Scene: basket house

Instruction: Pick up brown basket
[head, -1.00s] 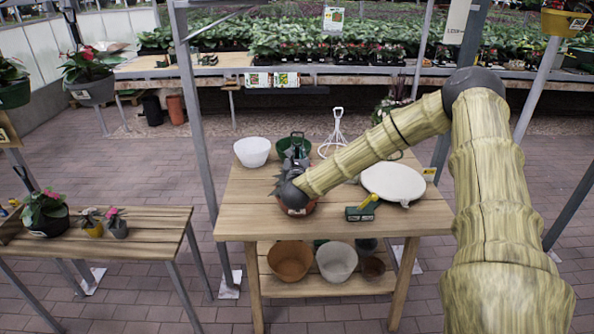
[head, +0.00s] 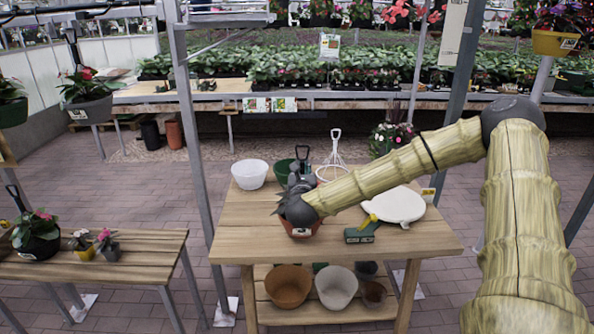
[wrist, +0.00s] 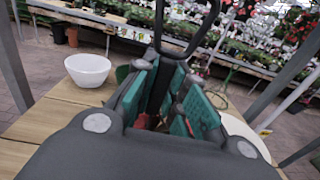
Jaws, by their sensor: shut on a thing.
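The brown basket (head: 303,232) is at the front middle of the wooden table (head: 235,246), mostly hidden behind my gripper; a pale label shows on its front. Whether its base touches the tabletop I cannot tell. My gripper (head: 300,178) is over the basket. In the wrist view, its green-padded fingers (wrist: 166,88) are shut around the basket's dark handle (wrist: 185,48), whose loop rises above them. A little reddish brown shows between the fingers.
A white bowl (head: 250,174) and a green bowl (head: 281,167) stand behind. A green tool with a yellow handle (head: 361,233) and a white round item (head: 390,205) lie to the right. Pots (head: 288,286) fill the lower shelf. A metal post (head: 196,160) stands left.

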